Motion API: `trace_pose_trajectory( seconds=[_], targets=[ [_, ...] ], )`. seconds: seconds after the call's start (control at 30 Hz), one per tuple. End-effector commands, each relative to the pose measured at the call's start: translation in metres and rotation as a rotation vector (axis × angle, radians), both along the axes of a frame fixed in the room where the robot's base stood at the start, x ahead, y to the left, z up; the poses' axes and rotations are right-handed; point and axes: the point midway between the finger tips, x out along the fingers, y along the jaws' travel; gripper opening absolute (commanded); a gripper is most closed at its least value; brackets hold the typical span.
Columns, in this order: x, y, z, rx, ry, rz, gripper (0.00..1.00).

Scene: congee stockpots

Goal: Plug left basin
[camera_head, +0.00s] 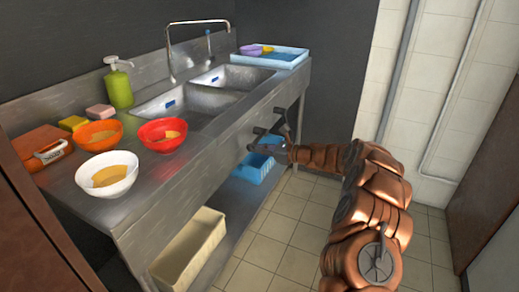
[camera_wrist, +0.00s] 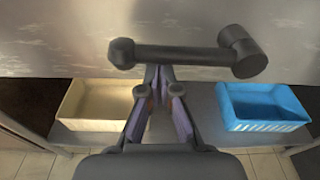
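The left basin (camera_head: 190,103) is the nearer of two steel basins in the head view; its drain is not clear. A dark lever (camera_wrist: 180,54) runs across the front panel in the wrist view, with a round end at left and a thicker end at right. In the head view, dark levers (camera_head: 258,131) stick out of the counter's front. My gripper (camera_head: 285,138) is in front of this panel. In the wrist view the fingertips of my gripper (camera_wrist: 159,72) are close together just below the lever's bar. I cannot tell whether they touch it or are fully shut.
A right basin (camera_head: 232,76), faucet (camera_head: 170,50), green soap bottle (camera_head: 118,86) and several bowls are on the counter. A blue tray (camera_head: 285,58) is at the far end. A cream bin (camera_head: 190,250) and a blue bin (camera_head: 255,168) are below. The tiled floor is clear.

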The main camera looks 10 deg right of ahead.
Motion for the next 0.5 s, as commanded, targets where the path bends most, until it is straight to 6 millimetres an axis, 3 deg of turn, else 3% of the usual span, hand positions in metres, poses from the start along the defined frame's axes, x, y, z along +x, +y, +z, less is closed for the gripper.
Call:
trace_pose_trajectory(
  seconds=[0.23,0.5],
  targets=[
    [0.001,0.0,-0.003,0.004,-0.004,-0.002,0.0],
    [0.004,0.004,-0.047,-0.001,0.002,-0.004,0.0]
  ],
)
